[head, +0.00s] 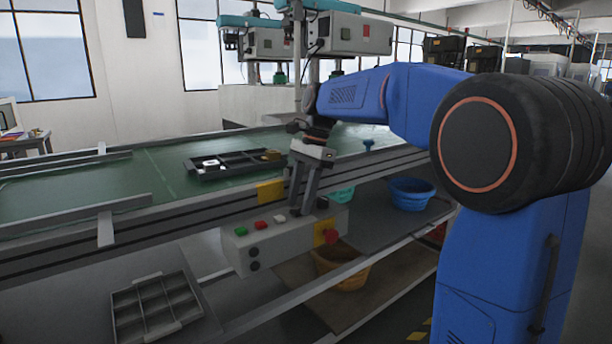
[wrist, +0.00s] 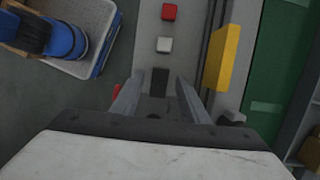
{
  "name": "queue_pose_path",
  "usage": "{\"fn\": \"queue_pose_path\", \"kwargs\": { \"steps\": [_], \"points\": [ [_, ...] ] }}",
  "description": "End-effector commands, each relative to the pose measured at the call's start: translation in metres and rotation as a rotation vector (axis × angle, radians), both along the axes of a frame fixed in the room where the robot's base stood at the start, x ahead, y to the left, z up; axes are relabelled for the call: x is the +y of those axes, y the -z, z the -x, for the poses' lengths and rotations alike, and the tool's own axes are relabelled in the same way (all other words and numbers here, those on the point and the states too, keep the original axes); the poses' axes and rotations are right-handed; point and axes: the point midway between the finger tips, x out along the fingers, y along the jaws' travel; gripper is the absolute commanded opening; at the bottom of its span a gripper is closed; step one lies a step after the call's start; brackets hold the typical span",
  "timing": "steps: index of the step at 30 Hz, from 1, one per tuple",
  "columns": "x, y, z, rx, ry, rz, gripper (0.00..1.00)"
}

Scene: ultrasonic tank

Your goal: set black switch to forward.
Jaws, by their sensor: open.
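The black switch (wrist: 159,82) shows in the wrist view as a small dark block on the grey control box (wrist: 145,35), in line with a white button (wrist: 164,44) and a red button (wrist: 169,12). My gripper (wrist: 160,78) is open, with one finger on each side of the switch in this view; contact cannot be told. In the head view, my gripper (head: 301,211) points down at the top of the control box (head: 285,245), right of the white button (head: 280,219). There the fingers cover the switch's area, and I cannot make out its setting.
A red emergency stop (head: 330,237) sits on a yellow plate at the box's right end. The conveyor rail (head: 150,228) runs close behind the box. A divided black tray (head: 205,172) lies on the green belt. A blue basin (head: 411,194) stands on the shelf at right.

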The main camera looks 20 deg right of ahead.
Motion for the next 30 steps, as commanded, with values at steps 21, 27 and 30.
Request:
{"fn": "queue_pose_path", "kwargs": {
  "steps": [21,27,30],
  "points": [
    [-0.037,-0.126,-0.013,-0.002,0.001,0.000,0.41],
    [-0.044,-0.151,-0.015,-0.002,0.001,-0.001,0.41],
    [-0.046,-0.158,-0.015,-0.001,0.001,0.000,0.41]
  ]
}}
